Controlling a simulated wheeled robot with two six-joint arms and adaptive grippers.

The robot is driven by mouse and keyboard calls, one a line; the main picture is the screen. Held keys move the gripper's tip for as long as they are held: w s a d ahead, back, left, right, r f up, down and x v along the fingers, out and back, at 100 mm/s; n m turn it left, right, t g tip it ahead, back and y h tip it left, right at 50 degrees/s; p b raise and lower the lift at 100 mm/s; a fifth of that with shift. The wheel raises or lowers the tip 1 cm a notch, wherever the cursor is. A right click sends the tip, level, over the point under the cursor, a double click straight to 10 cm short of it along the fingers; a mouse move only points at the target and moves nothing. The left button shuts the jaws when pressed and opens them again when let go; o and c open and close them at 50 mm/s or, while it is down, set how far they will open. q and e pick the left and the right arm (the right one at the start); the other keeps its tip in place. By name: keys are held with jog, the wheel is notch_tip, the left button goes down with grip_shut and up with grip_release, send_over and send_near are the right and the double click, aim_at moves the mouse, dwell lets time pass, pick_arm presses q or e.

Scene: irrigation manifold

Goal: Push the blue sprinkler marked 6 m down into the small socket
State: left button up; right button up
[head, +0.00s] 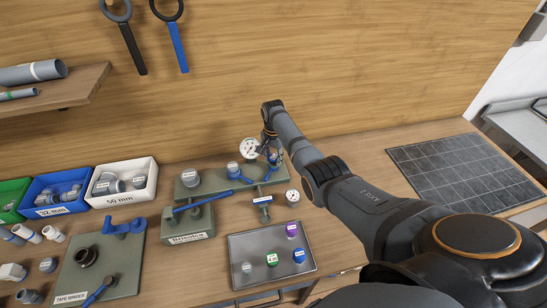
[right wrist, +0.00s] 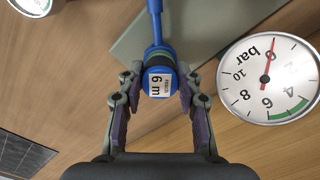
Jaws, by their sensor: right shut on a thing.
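The blue sprinkler marked 6 m (right wrist: 160,83) is between the fingertips of my right gripper (right wrist: 155,88), with its label facing the camera. My right gripper is shut on it. In the head view my right gripper (head: 268,145) is over the green manifold board (head: 205,184) at the back, and the sprinkler cannot be made out there. The small socket is not clearly seen; what lies under the sprinkler is hidden. My left gripper is not in view.
A pressure gauge (right wrist: 268,78) stands close beside the right fingers. A blue lever (right wrist: 155,22) runs behind the sprinkler. A metal tray (head: 240,286) with several coloured caps, one blue (head: 299,255), lies in front. A dark grid mat (head: 455,170) is clear at right.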

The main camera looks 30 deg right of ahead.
jog(key=o, duration=1.6)
jog(key=shift+c, duration=0.2)
jog(key=shift+r, duration=0.1)
notch_tip(320, 180, up, 5)
jog(key=p, duration=0.5)
jog(key=shift+r+p, duration=0.75)
jog(key=shift+r, duration=0.15)
